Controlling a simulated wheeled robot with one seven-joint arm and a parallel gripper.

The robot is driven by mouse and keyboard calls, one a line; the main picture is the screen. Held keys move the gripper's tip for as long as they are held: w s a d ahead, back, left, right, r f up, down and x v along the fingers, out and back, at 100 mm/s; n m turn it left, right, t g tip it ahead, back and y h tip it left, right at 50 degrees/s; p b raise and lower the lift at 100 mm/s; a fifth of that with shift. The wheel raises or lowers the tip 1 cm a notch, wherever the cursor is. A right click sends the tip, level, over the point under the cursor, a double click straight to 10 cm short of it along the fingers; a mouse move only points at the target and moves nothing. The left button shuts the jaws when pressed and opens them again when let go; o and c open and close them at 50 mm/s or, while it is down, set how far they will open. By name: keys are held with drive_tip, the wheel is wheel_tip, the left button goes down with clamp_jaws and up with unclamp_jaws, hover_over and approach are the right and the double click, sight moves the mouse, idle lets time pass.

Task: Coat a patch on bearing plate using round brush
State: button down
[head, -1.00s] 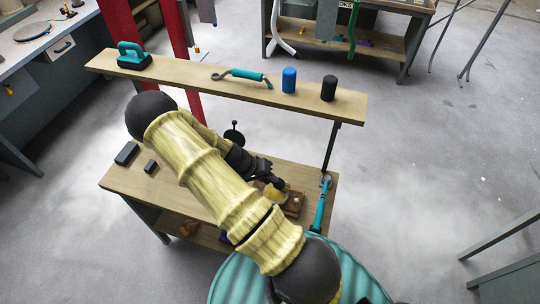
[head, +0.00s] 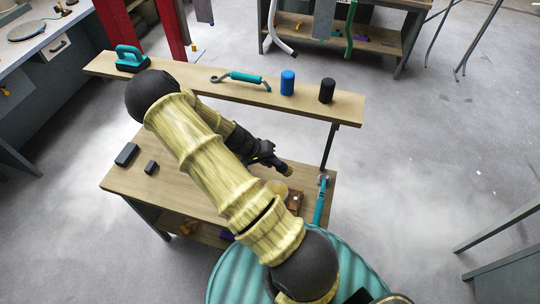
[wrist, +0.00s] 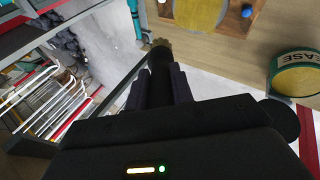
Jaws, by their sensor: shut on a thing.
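My gripper (head: 262,154) is shut on the round brush (head: 286,170), above the bench and behind the bearing plate. The bearing plate (head: 279,187) is a yellowish disc on a brown wooden base. It also shows at the top edge of the wrist view (wrist: 200,12), partly cut off. The bristles appear apart from it. I cannot tell whether any of its surface is coated. My arm hides part of the base in the head view.
In the wrist view, a green tin (wrist: 293,72) marked "EASE" stands right of the brush. A teal tool (head: 321,199) lies at the bench's right edge. A raised shelf (head: 210,86) behind holds a blue can (head: 288,82) and a black can (head: 327,90). Two dark blocks lie left.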

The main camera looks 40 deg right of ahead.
drive_tip(key=shift+r+p, duration=0.35)
drive_tip(key=shift+r, duration=0.55)
